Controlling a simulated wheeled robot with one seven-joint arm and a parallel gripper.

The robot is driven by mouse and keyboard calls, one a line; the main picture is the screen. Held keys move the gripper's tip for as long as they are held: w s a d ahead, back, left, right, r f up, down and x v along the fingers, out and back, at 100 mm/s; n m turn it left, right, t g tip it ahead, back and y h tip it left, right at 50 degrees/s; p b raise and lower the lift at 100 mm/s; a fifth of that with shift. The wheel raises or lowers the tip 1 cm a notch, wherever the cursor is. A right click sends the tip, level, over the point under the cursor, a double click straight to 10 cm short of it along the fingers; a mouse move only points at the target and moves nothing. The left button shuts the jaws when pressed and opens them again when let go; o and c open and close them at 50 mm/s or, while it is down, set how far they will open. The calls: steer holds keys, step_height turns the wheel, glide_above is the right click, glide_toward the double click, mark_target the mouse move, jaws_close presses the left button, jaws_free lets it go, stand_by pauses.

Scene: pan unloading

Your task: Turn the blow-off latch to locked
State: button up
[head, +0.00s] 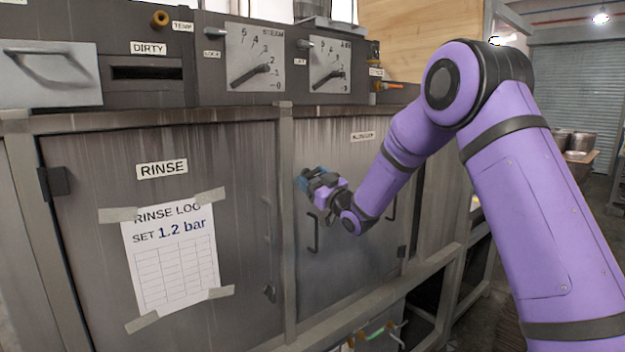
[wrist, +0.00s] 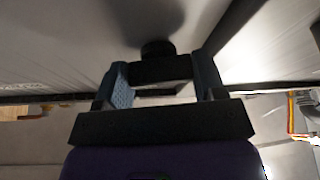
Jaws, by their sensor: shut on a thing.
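The blow-off door (head: 345,215) is the grey metal right-hand door, with a small label (head: 362,135) at its upper part that seems to read BLOW-OFF. My gripper (head: 309,178) is at the upper left of this door, close to its face. In the wrist view, the blue fingers of my gripper (wrist: 161,74) stand on both sides of a dark latch handle (wrist: 160,70) with a round black hub (wrist: 157,48) against the door, and are shut on it. In the head view my gripper covers the latch, so its setting cannot be read there.
A bar handle (head: 314,232) is on the door below my gripper. The rinse door (head: 90,215) with a taped paper log (head: 172,255) is at left. Above are two dial panels (head: 255,62) (head: 330,65) and a drawer (head: 50,75). An open aisle lies at right.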

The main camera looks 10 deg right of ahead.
steer(key=n+g+y, duration=0.1)
steer(key=n, duration=0.1)
steer(key=n+g, duration=0.1)
steer(key=n, duration=0.2)
steer(key=shift+y, duration=0.4)
steer(key=n+g, duration=0.1)
steer(key=n, duration=0.1)
steer(key=n+g, duration=0.1)
steer(key=n, duration=0.2)
steer(key=shift+d+r+y, duration=0.1)
steer(key=shift+y, duration=0.2)
steer(key=n+g, duration=0.2)
steer(key=n, duration=0.3)
steer(key=shift+n+g+h, duration=0.5)
steer(key=shift+n+h, duration=0.1)
steer(key=shift+n, duration=1)
steer(key=o, duration=0.6)
steer(key=shift+o, duration=0.2)
steer(key=v, duration=1)
steer(key=shift+s+d, duration=0.2)
steer(key=shift+d, duration=0.1)
